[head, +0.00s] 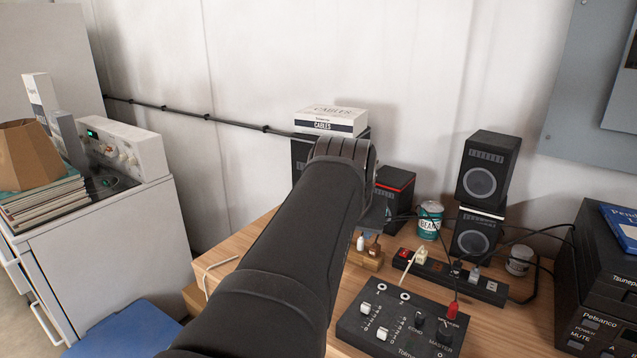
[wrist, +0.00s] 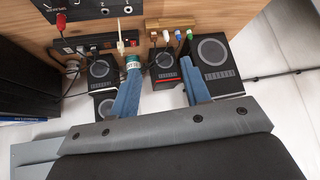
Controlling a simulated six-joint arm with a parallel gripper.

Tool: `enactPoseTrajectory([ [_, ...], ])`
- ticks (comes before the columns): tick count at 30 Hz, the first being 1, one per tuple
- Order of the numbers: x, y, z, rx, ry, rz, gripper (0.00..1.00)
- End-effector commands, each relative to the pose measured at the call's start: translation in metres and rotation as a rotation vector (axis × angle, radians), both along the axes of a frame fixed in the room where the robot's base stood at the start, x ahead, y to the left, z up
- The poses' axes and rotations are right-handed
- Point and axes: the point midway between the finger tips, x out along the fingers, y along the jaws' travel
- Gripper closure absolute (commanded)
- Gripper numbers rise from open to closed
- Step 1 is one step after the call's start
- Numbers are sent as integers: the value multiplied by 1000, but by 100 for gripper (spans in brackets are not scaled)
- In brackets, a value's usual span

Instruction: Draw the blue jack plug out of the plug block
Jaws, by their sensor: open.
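The wooden plug block (head: 367,261) stands on the desk, partly hidden by my arm in the head view. Its row of plugs shows in the wrist view. The blue plug is hidden in the head view. My gripper (wrist: 158,63) is open and empty, its two blue fingers wide apart. It is apart from the plugs.
A mixer (head: 400,322) with a red plug and a power strip (head: 462,279) lie to the right. A teal can (head: 429,220), stacked speakers (head: 487,170) and a dark red-edged box (head: 396,190) stand behind. A pale cable plug rises from the strip.

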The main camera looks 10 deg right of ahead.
Motion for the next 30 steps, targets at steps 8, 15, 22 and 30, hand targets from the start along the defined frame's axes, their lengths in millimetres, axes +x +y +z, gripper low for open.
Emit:
enactPoseTrajectory([
  [8,78,-29,21,178,87,-185,57],
  [15,143,-50,20,314,172,-373,57],
  [22,201,-66,3,418,258,-565,57],
  [30,260,-80,-32,500,356,-798,57],
])
